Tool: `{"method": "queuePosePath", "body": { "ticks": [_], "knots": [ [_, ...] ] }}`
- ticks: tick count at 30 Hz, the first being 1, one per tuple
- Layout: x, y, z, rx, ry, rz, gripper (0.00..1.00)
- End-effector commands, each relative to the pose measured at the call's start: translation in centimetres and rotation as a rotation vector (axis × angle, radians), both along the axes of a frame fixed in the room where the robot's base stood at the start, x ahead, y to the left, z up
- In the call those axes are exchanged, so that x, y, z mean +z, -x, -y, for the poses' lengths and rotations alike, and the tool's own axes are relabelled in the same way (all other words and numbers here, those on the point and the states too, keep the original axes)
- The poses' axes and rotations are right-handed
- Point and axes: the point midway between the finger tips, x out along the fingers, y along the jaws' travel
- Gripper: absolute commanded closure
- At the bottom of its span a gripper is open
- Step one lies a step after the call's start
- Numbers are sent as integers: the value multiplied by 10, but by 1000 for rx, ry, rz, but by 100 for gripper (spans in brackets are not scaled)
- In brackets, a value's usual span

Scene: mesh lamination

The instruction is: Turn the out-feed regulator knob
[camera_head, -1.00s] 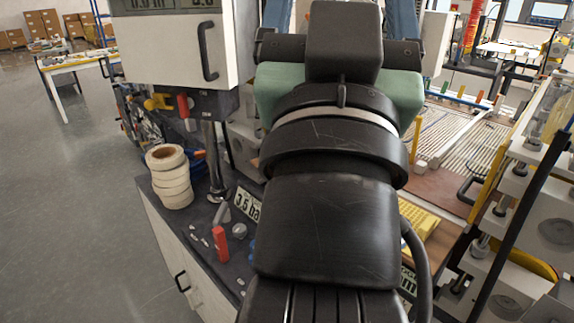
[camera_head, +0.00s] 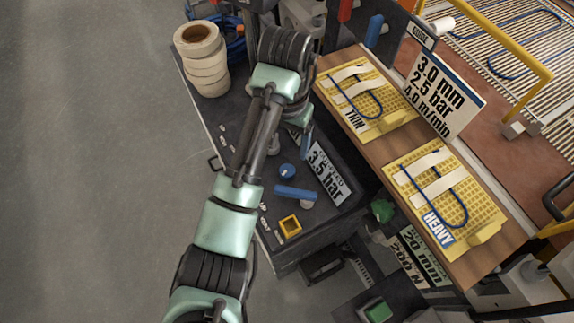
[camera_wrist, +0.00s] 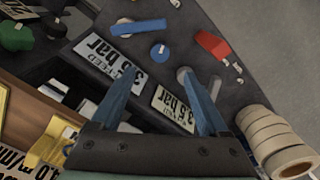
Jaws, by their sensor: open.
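A round blue knob (camera_head: 287,171) with a pale mark stands on the dark bench top; it also shows in the wrist view (camera_wrist: 160,51). A grey round knob (camera_wrist: 184,74) sits close by the right fingertip in that view. Two white "3.5 bar" plates lie near them, the left plate (camera_wrist: 111,66) and the right plate (camera_wrist: 174,108). Contact with the grey knob is unclear.
A blue bar (camera_head: 295,193) and a yellow square frame (camera_head: 289,226) lie near the blue knob. A red block (camera_wrist: 212,43) lies beyond. Tape rolls (camera_head: 202,58) are stacked at the bench's far left. Yellow THIN (camera_head: 366,98) and HEAVY (camera_head: 445,195) boards are on the right.

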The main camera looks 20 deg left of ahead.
Motion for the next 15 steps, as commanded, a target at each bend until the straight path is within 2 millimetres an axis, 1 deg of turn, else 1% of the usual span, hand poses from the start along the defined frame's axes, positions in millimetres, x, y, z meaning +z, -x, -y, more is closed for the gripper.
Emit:
{"method": "queuePosePath", "body": {
  "ticks": [1, 6, 8, 15],
  "knots": [
    [-15, 0, 1, -2, 1, 0, 22],
    [-40, 0, 1, -2, 0, 2, 22],
    [-47, 0, 1, 0, 1, 0, 22],
    [-89, 0, 0, 0, -1, 0, 22]
  ]
}}
